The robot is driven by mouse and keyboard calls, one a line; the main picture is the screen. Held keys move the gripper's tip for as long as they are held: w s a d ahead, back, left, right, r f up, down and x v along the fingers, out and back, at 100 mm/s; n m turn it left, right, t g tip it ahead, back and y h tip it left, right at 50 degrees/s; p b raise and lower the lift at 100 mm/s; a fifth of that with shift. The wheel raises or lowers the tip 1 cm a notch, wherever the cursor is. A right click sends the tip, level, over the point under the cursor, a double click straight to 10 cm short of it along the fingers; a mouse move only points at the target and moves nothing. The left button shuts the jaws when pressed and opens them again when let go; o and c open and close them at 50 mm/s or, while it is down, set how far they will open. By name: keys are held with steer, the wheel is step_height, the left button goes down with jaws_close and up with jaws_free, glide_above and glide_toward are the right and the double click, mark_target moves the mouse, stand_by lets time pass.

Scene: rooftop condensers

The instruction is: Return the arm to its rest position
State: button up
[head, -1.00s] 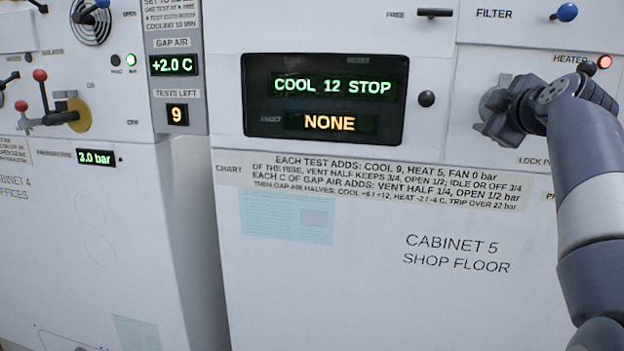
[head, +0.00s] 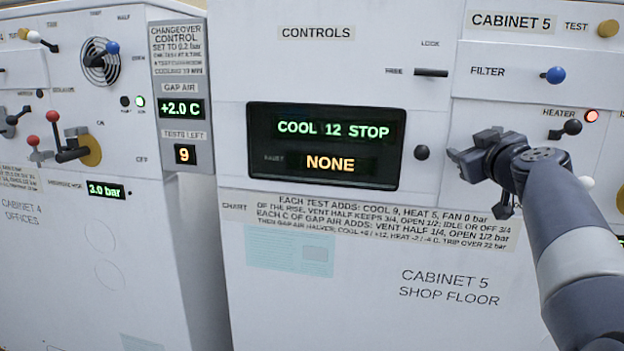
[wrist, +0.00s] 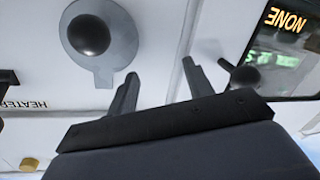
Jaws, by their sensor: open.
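My dark grey gripper (head: 468,153) is in front of cabinet 5, right of its display and below left of the HEATER label. Its jaws are open and empty, with both fingers apart in the wrist view (wrist: 160,85). My arm comes in from the lower right and is bent at the wrist. In the wrist view, a black ball knob on a grey round plate (wrist: 122,47) lies beyond the left finger, apart from it. My arm hides part of the panel behind it.
Cabinet 5's display (head: 257,150) reads COOL 12 STOP and NONE. A blue filter knob (head: 555,75) is above. Cabinet 4 (head: 75,270), with red-knobbed levers, stands left. The space before the lower panels looks clear.

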steer(key=shift+a+r+m+p, duration=0.25)
steer(key=shift+r+m+p, duration=0.85)
steer(key=shift+p, duration=0.8)
steer(key=shift+s+f+b, duration=0.3)
steer(key=shift+s+b, duration=0.1)
steer(key=shift+s, duration=0.25)
